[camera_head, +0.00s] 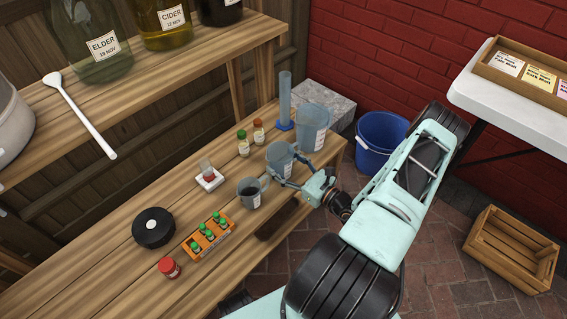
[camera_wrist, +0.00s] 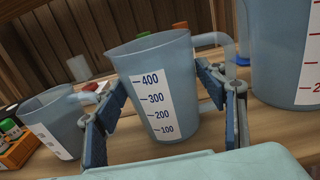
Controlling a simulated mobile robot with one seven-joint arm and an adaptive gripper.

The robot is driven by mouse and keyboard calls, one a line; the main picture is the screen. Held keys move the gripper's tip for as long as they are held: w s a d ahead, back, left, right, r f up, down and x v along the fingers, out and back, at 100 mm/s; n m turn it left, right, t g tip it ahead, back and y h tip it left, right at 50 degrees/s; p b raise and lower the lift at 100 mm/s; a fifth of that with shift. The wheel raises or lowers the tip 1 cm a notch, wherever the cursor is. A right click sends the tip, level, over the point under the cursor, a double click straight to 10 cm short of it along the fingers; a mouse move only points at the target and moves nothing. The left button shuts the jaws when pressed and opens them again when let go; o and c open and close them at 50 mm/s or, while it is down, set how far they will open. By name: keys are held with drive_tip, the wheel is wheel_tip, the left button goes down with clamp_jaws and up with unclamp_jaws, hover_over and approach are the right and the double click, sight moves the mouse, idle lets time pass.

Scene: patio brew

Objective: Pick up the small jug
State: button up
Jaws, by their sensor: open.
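Three grey-blue jugs stand in a row on the lower wooden bench. The smallest jug (camera_head: 249,194) has dark contents or a dark inside and stands nearest the front; it shows at the left edge of the wrist view (camera_wrist: 56,122). The middle jug (camera_head: 279,157) has a scale up to 400 on its white label and fills the centre of the wrist view (camera_wrist: 158,92). The large jug (camera_head: 312,127) stands behind it. My gripper (camera_head: 288,168) is open, with one finger on each side of the middle jug. Whether the fingers touch it is not clear.
A small scale (camera_head: 210,180), two spice-like bottles (camera_head: 243,145), an orange rack (camera_head: 208,240) of green-capped vials, a black round case (camera_head: 153,228) and a red-lidded jar (camera_head: 169,268) share the bench. A blue-footed cylinder (camera_head: 285,95) stands behind. A blue bucket (camera_head: 378,140) is on the floor.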

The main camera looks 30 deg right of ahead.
drive_tip(key=shift+w+a, duration=0.15)
drive_tip(key=shift+w, duration=0.4)
drive_tip(key=c, duration=0.9)
drive_tip(key=shift+o, duration=0.2)
drive_tip(key=shift+r, duration=0.15)
